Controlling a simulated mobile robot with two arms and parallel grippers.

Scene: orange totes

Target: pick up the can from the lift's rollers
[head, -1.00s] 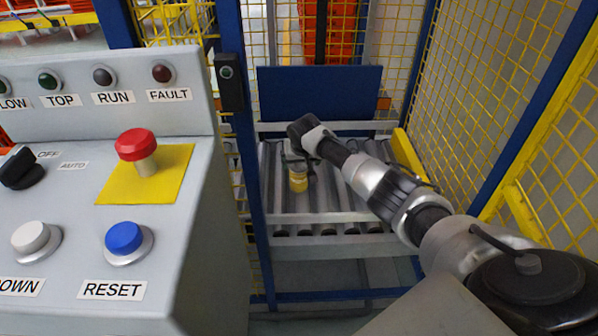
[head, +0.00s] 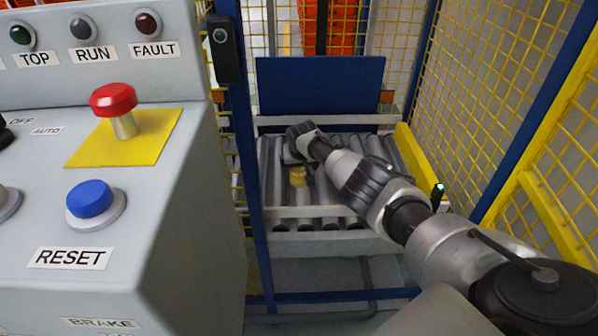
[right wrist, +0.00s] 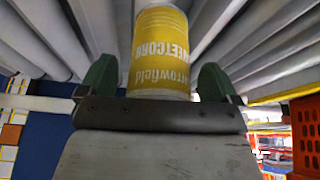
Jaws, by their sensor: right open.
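A yellow can (head: 297,176) with a pale top band stands on the lift's grey rollers (head: 336,190). In the right wrist view the can (right wrist: 160,48) shows its sweetcorn label between two green fingertips. My right gripper (right wrist: 156,82) is open, with a finger on each side of the can and a gap visible on both sides. In the head view my right gripper (head: 296,158) is at the can, and my arm's end hides part of it. My left gripper is not in view.
A grey control panel (head: 150,215) with a red button (head: 113,98) and a blue reset button (head: 89,199) fills the left. Blue posts and yellow mesh (head: 480,100) enclose the lift. A blue plate (head: 320,90) stands behind the rollers. Bare rollers lie right of the can.

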